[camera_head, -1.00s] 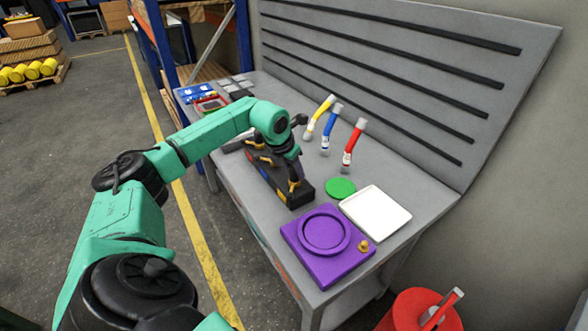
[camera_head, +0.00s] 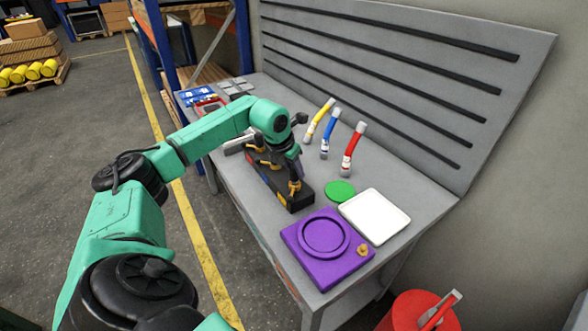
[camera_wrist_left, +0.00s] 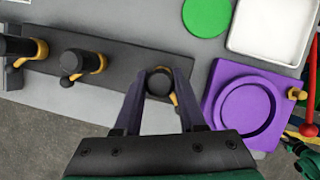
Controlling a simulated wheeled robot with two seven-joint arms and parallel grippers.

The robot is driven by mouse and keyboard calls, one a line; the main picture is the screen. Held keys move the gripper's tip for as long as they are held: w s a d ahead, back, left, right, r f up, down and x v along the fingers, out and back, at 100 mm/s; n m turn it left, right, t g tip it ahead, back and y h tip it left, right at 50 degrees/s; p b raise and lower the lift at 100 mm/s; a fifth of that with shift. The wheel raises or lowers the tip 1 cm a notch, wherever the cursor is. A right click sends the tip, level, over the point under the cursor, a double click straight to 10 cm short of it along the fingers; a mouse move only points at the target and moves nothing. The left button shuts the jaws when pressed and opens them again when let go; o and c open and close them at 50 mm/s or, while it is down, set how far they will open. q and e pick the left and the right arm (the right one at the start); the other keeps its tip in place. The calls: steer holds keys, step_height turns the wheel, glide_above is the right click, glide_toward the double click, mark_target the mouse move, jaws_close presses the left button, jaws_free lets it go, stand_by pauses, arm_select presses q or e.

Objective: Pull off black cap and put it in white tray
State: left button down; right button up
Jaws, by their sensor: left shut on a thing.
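In the left wrist view, a round black cap (camera_wrist_left: 159,82) with a yellow piece beside it is at the right end of a dark block (camera_wrist_left: 125,68). My left gripper (camera_wrist_left: 160,88) is shut on this cap, with one finger on each side of it. In the head view, my left gripper (camera_head: 291,168) is over the near end of the dark block (camera_head: 297,198), and the hand partly hides the cap. The empty white tray (camera_head: 375,216) lies on the bench to the right, and also shows in the left wrist view (camera_wrist_left: 272,28). My right gripper is not in view.
A purple base (camera_head: 312,268) with a round recess and a green disc (camera_head: 340,190) lie near the tray. Two more black-topped posts (camera_wrist_left: 82,62) are on the block. A slotted panel (camera_head: 400,70) backs the bench.

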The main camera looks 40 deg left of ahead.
arm_select(q)
steer(key=shift+r+p, duration=1.2)
steer(key=shift+r, duration=0.55)
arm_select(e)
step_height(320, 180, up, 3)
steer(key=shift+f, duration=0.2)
arm_select(q)
steer(key=shift+w, duration=0.1)
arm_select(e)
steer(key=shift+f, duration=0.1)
